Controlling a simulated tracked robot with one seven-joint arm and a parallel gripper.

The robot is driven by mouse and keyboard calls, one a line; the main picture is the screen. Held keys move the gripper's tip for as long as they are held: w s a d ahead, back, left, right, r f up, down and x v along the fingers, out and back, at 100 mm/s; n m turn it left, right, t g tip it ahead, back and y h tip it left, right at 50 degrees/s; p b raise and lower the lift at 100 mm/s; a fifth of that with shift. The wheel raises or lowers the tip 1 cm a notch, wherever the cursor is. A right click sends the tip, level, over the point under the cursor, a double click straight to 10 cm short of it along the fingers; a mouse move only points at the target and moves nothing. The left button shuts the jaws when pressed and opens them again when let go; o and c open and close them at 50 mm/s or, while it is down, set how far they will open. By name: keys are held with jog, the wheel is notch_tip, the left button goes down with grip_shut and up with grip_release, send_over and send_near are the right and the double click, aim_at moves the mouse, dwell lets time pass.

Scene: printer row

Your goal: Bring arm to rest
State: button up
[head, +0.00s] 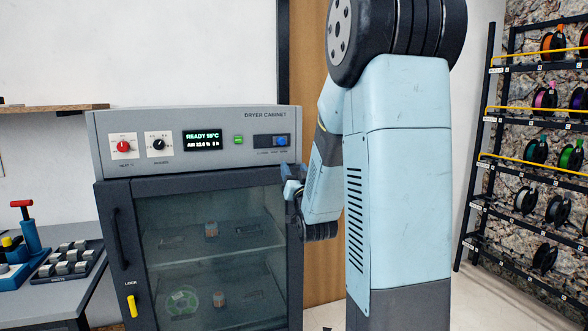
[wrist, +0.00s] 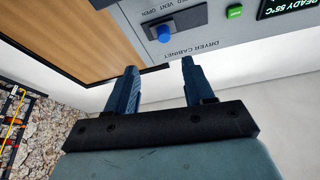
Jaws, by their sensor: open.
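My arm stands folded in front of the dryer cabinet (head: 190,116) in the head view, its pale blue links covering the right part of the picture. My gripper (head: 287,172) is close to the right end of the cabinet's control panel, just below the blue vent knob (head: 281,141). In the wrist view the two dark blue fingers of my gripper (wrist: 160,64) stand apart with nothing between them. The blue knob also shows there (wrist: 164,34), beyond the fingertips and apart from them. Part of the gripper is hidden behind my arm in the head view.
The cabinet's glass door (head: 220,255) is closed, with a green spool (head: 182,301) and small items inside. A bench (head: 60,300) with blue tools stands at left, below a wooden shelf (head: 50,107). A spool rack (head: 530,130) stands at right. Floor shows before the rack.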

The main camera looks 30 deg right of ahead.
jog(key=shift+a, duration=0.15)
dwell(0.3)
jog(key=s+a+f+n+g+y, duration=0.1)
jog(key=s+a+g, duration=0.3)
jog(key=s, duration=0.6)
jog(key=s+a+f+n+g+y, duration=0.1)
jog(key=s+a+g, duration=0.4)
jog(key=s, duration=0.5)
jog(key=s+a+f+n+g+y, duration=0.2)
jog(key=s+a+g, duration=0.2)
jog(key=s+g, duration=0.3)
jog(key=s, duration=0.3)
jog(key=shift+s+a+f+y, duration=0.3)
jog(key=shift+s+a+f, duration=0.05)
jog(key=shift+a, duration=0.05)
